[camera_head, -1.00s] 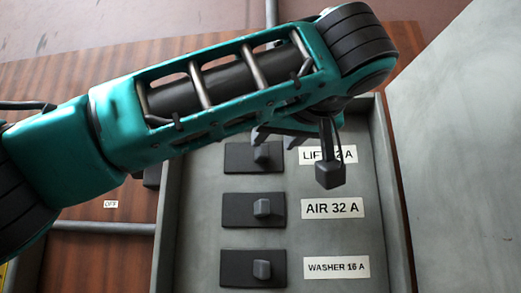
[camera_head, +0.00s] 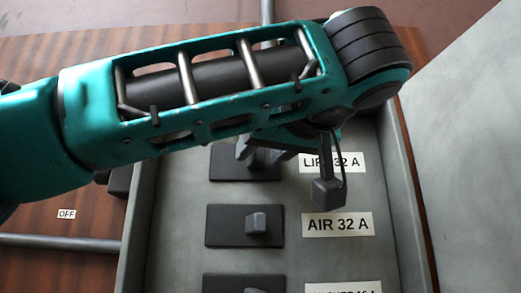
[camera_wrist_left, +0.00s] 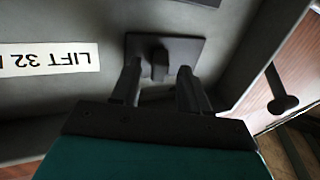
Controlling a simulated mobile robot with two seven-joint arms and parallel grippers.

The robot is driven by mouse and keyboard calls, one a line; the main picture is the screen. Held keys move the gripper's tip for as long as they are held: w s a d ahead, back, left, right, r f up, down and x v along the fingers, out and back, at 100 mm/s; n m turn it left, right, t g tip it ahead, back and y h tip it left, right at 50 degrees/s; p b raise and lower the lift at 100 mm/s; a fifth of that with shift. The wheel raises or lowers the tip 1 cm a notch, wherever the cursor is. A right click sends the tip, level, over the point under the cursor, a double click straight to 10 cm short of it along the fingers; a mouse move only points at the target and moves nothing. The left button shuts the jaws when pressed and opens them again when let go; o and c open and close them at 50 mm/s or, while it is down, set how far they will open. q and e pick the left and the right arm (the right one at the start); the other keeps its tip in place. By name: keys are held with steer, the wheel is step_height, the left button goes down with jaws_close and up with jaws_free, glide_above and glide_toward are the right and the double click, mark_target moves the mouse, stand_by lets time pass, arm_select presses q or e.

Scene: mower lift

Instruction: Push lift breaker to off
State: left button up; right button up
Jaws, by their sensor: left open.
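The lift breaker (camera_head: 228,166) is a black plate with a toggle, beside the "LIFT 32 A" label (camera_head: 346,162) in the grey breaker box. My left gripper (camera_head: 262,152) is over it in the head view, hiding its upper part and its toggle. In the left wrist view the breaker's plate (camera_wrist_left: 190,48) and small block toggle (camera_wrist_left: 160,64) show. My left gripper (camera_wrist_left: 158,72) is open there, with one finger on each side of the toggle. I cannot tell whether the fingers touch it. My right gripper is not in view.
The air breaker (camera_head: 220,226) sits just below, and the washer breaker (camera_head: 225,285) is cut off at the bottom edge. The box's raised rim (camera_head: 135,235) and the open grey door (camera_head: 470,150) flank the breakers. An "OFF" label (camera_head: 66,214) is on the wood at left.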

arm_select(q)
steer(key=shift+c, duration=0.3)
jaws_close()
